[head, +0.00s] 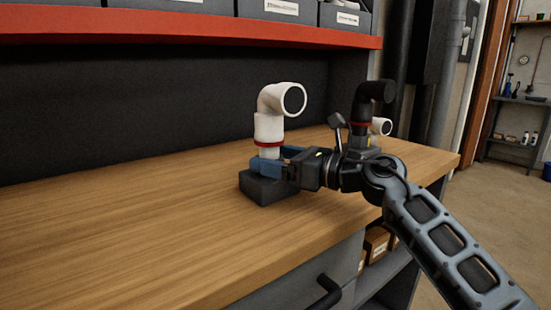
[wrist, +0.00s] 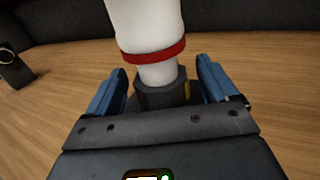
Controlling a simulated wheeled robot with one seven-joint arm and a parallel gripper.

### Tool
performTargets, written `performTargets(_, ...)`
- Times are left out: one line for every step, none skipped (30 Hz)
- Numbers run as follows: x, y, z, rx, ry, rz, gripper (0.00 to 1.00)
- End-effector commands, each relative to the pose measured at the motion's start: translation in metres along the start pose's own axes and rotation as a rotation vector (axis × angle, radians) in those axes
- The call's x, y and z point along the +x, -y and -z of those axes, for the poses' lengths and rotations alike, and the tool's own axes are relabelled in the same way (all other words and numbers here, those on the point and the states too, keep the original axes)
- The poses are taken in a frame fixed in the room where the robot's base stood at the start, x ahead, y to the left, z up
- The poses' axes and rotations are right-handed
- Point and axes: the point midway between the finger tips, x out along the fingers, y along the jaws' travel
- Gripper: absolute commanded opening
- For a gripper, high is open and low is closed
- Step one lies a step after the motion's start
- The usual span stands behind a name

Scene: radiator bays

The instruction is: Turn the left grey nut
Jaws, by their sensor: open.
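A white elbow pipe (head: 270,125) with a red ring stands upright on a dark block (head: 268,188) on the bench. In the wrist view, the pipe (wrist: 150,30) rises from a dark grey nut (wrist: 160,93) with a yellow mark on its right side. My gripper (head: 272,160) is at the foot of this pipe. In the wrist view, its blue fingers (wrist: 161,82) are open, one on each side of the nut, with visible gaps. In the head view the fingers hide the nut.
A black elbow pipe (head: 371,97) stands to the right, partly behind my arm, with a small white pipe end (head: 381,126) near it. A red shelf edge (head: 180,25) with grey bins runs above the wooden bench (head: 130,220). The bench's left side is clear.

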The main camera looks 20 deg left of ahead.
Motion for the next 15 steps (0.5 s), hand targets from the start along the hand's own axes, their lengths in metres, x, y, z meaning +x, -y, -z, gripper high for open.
performTargets(-0.002,0.0,0.0,0.0,0.0,0.0,0.86)
performTargets(-0.004,0.0,0.0,0.0,0.0,0.001,0.86)
performTargets(-0.007,0.001,0.0,0.001,0.0,0.001,0.86)
performTargets(-0.011,0.001,0.0,0.001,0.0,0.002,0.86)
performTargets(-0.016,0.001,0.001,0.002,0.0,0.002,0.86)
performTargets(-0.022,0.001,0.0,0.001,0.0,0.002,0.86)
performTargets(-0.027,0.001,0.0,0.001,0.0,0.003,0.86)
performTargets(-0.032,0.001,0.0,0.0,0.001,0.003,0.86)
performTargets(-0.039,0.002,-0.001,0.0,0.001,0.004,0.86)
performTargets(-0.044,0.002,0.0,0.0,0.001,0.004,0.86)
performTargets(-0.049,0.001,0.0,0.0,0.001,0.002,0.86)
performTargets(-0.055,0.001,0.0,0.0,0.0,0.002,0.86)
performTargets(-0.059,0.001,0.0,0.0,0.0,0.002,0.86)
performTargets(-0.062,0.001,0.0,0.0,0.0,0.002,0.86)
performTargets(-0.067,0.001,0.0,-0.001,0.001,0.002,0.86)
